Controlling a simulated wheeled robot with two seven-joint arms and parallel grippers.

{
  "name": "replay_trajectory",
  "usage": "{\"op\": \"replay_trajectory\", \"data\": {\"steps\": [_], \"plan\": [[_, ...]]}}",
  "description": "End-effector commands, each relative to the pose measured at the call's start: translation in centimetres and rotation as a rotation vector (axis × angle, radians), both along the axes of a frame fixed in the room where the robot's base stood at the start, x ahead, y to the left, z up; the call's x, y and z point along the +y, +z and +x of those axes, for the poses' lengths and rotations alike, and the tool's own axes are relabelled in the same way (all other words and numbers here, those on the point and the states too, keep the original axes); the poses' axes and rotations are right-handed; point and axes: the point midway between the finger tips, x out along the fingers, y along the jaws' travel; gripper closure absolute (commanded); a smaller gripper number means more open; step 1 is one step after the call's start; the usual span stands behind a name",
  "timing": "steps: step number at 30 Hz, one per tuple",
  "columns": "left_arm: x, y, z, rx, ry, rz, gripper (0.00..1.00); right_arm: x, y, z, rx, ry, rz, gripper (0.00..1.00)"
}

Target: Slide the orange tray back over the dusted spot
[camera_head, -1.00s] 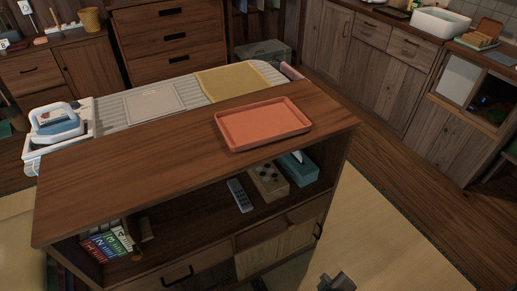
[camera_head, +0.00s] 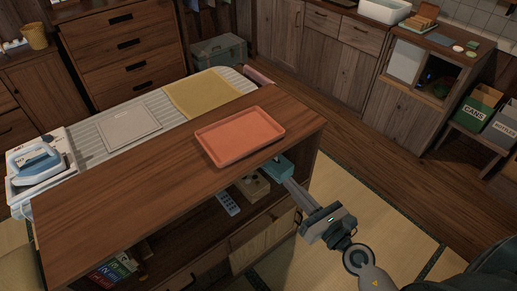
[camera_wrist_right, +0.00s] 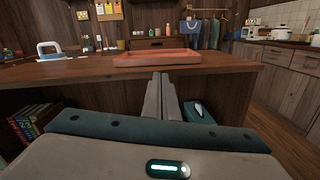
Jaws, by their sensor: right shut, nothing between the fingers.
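The orange tray (camera_head: 240,136) lies flat on the wooden cabinet top (camera_head: 130,190), near its right end. It also shows in the right wrist view (camera_wrist_right: 157,58), ahead of the fingers and a little above them. My right gripper (camera_head: 278,168) is shut and empty, in front of the cabinet's open shelf and just below the top's front edge. Its fingers (camera_wrist_right: 161,82) point toward the tray, apart from it as far as I can tell. No dusted spot can be made out; whatever lies under the tray is hidden. My left gripper is not in view.
A blue tissue box (camera_head: 270,176), a remote (camera_head: 228,204) and books (camera_head: 115,269) sit on the shelf below the top. Behind the cabinet an ironing board holds an iron (camera_head: 34,163) and a yellow cloth (camera_head: 203,94). The cabinet top left of the tray is clear.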

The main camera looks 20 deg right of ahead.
Motion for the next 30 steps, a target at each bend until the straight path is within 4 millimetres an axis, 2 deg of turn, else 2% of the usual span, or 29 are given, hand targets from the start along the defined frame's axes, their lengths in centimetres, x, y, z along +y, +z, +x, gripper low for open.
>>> {"op": "replay_trajectory", "data": {"steps": [3,7,20,26,30], "plan": [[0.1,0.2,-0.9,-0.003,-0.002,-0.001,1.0,0.8,0.7,-0.2,-0.014,0.045,-0.141,1.0],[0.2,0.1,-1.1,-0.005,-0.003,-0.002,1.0,1.1,0.6,-0.3,-0.019,0.062,-0.199,1.0],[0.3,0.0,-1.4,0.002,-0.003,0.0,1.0,1.1,0.6,0.0,-0.019,0.061,-0.197,1.0],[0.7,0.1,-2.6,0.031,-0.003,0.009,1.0,1.4,0.8,1.0,-0.02,0.06,-0.195,1.0],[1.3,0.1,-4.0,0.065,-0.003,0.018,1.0,1.9,0.9,2.4,-0.019,0.06,-0.194,1.0]]}}
